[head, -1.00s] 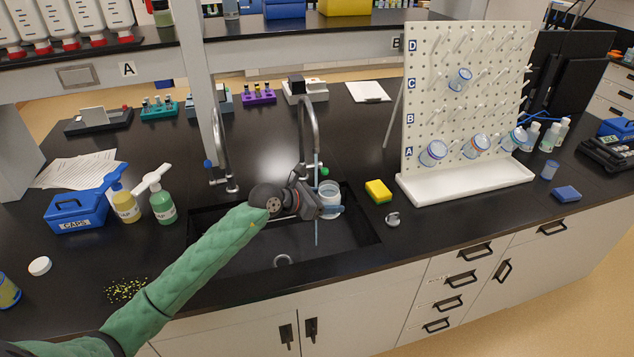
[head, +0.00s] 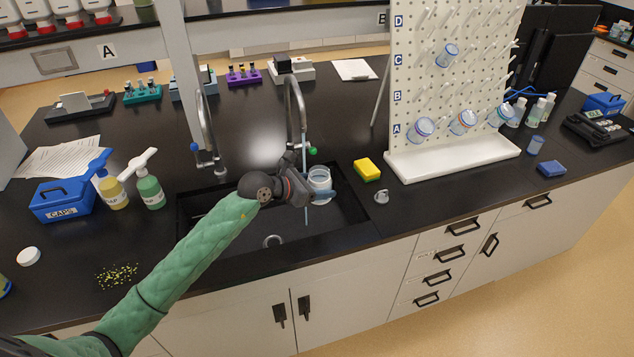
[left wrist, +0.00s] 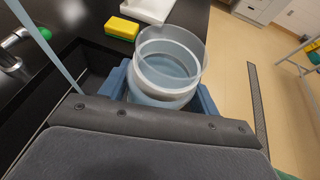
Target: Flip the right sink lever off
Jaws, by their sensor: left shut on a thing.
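The right sink tap (head: 291,95) is a grey gooseneck with a green-tipped lever (head: 312,150) on its right side. A pale blue stream (head: 306,190) falls from its spout into the sink (head: 345,230). The green tip also shows in the left wrist view (left wrist: 13,38). My left gripper (head: 321,195) is shut on a clear open jar (head: 320,177) and holds it upright over the sink, in front of the lever. In the left wrist view the jar (left wrist: 168,70) seems to hold clear liquid, and the stream (left wrist: 50,50) passes left of it. My right gripper is not in view.
The left tap (head: 207,130) has a blue-tipped lever. A yellow sponge (head: 367,169) and a small grey ring-like piece (head: 381,197) lie right of the sink. A white pegboard rack (head: 455,160) stands further right. Two bottles (head: 150,190) and a blue caps box (head: 60,200) stand left.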

